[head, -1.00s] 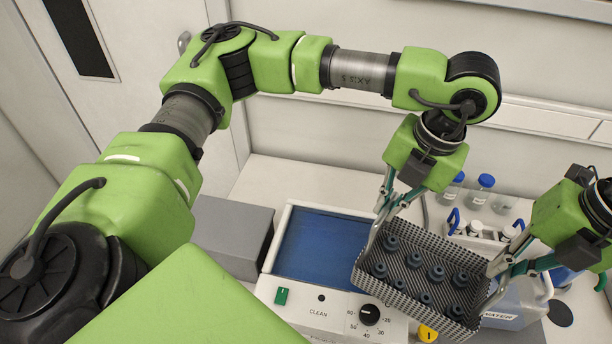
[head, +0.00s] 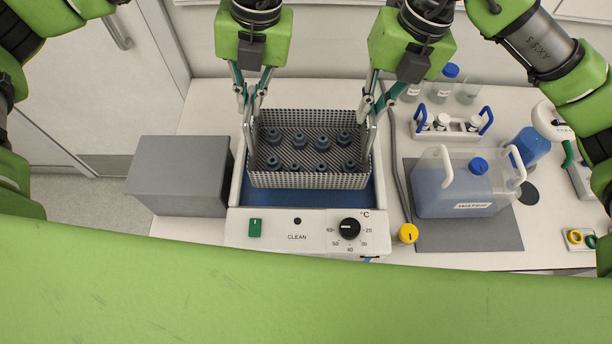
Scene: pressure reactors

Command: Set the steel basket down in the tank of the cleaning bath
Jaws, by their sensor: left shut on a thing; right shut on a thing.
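The steel basket (head: 308,180) is a perforated grey box with several dark blue-grey knob-like parts inside. It is over the cleaning bath (head: 270,225), a white unit with a dial and a green switch. Blue of the tank (head: 307,197) shows along the basket's front and sides. I cannot tell how far the basket is above or inside the tank. My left gripper (head: 250,112) is shut on the basket's left handle. My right gripper (head: 370,115) is shut on its right handle. The tank floor under the basket is hidden.
A grey box (head: 180,175) stands left of the bath. To the right are a water canister (head: 455,190) on a grey mat, a white rack (head: 452,125) with small bottles, and a yellow knob (head: 408,233). Blue-capped bottles (head: 447,80) stand behind. Bare bench shows behind the bath.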

